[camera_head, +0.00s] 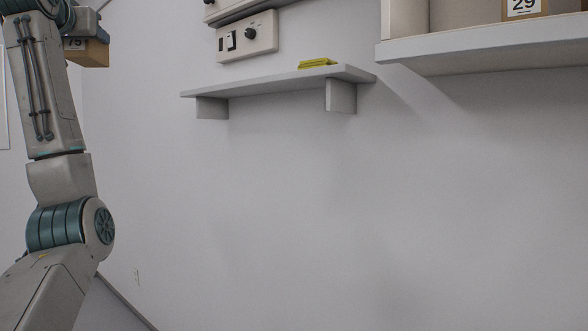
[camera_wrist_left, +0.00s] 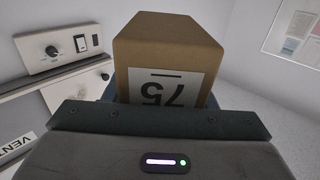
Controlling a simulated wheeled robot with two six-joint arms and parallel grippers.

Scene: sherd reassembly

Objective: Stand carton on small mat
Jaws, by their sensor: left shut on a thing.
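My left gripper (camera_head: 84,30) is raised at the top left of the head view. It is shut on a brown carton (camera_head: 92,54) with a white label reading 75. In the left wrist view the carton (camera_wrist_left: 165,48) sits just beyond the gripper's dark front edge, its label upside down and partly hidden. The carton is up in the air, clear of any shelf. A flat yellow-green object (camera_head: 317,63) lies on the small wall shelf; I cannot tell whether it is the small mat. My right gripper is out of view.
The small grey shelf (camera_head: 265,87) is mostly bare left of the yellow object. A control box (camera_head: 248,38) hangs just above it. A larger shelf (camera_head: 490,46) at the upper right holds a carton labelled 29 (camera_head: 524,9). The wall below is clear.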

